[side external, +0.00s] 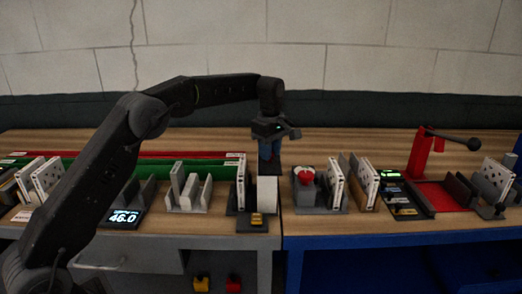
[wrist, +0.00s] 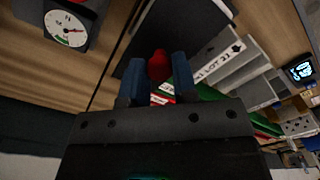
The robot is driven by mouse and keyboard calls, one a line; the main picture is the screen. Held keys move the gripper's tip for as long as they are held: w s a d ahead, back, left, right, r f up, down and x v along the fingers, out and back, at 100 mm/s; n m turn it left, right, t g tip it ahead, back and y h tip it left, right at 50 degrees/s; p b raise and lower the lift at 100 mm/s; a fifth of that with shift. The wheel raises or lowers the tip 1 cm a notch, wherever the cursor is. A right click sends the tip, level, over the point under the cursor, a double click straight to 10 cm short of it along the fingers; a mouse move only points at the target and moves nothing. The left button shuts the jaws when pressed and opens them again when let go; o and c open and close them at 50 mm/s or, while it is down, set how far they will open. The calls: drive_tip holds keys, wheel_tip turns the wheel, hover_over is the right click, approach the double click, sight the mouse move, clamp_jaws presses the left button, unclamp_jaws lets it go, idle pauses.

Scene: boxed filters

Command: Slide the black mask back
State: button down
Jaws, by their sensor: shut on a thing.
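In the wrist view a flat black plate (wrist: 192,25), which I take to be the black mask, lies beyond my fingertips. A small red knob (wrist: 158,65) shows between the two blue fingers of my gripper (wrist: 158,75). My gripper is shut on this knob; whether the knob is fixed to the plate I cannot tell. In the side external view my gripper (side external: 268,155) points down at the back of the bench, behind a white block. The knob and the plate cannot be made out there.
Red and green rails (side external: 150,163) run along the left bench. A dial gauge (wrist: 68,28) stands close by in the wrist view. A lit display (side external: 125,216), upright white-faced filters (side external: 48,177) and a red lever press (side external: 422,155) stand around. Bare wood lies behind the fixtures.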

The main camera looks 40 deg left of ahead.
drive_tip(key=shift+w+d+r, duration=0.1)
drive_tip(key=shift+w+d, duration=0.05)
drive_tip(key=shift+d, duration=0.05)
drive_tip(key=c, duration=1.3)
unclamp_jaws()
drive_tip(key=o, duration=0.4)
drive_tip(key=shift+r, duration=3.7)
drive_tip(key=shift+r, duration=0.1)
